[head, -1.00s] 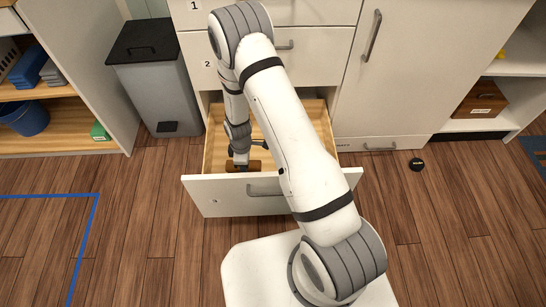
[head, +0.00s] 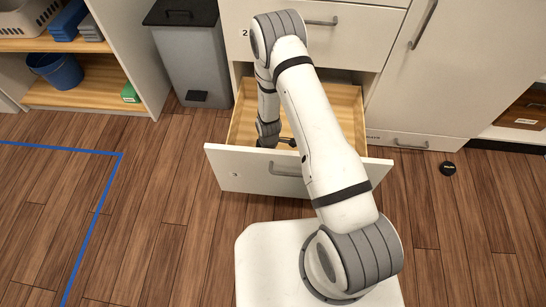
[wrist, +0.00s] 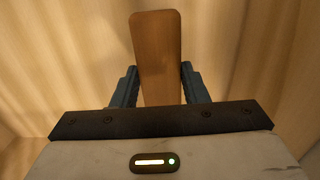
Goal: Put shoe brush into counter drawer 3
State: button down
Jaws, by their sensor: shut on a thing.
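Counter drawer 3 (head: 242,180) is pulled out, with a pale wooden inside and a white front marked 3. My arm reaches down into it, at the left part near the front panel. In the wrist view my gripper (wrist: 160,88) is shut on the shoe brush (wrist: 157,55), a brown wooden block between its two dark fingers. Pale wood of the drawer shows around and beyond the brush. In the head view the brush and fingertips are hidden behind the drawer front. I cannot tell whether the brush touches the drawer bottom.
Drawer 2 (head: 345,42) above is closed. A grey pedal bin (head: 193,65) stands left of the open drawer. A shelf with a blue bucket (head: 58,72) and a green box (head: 130,93) is farther left. A small black disc (head: 448,168) lies on the floor at right.

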jog(key=shift+f, duration=0.2)
jog(key=c, duration=0.8)
grip_release()
jog(key=shift+r, duration=0.1)
jog(key=shift+c, duration=0.2)
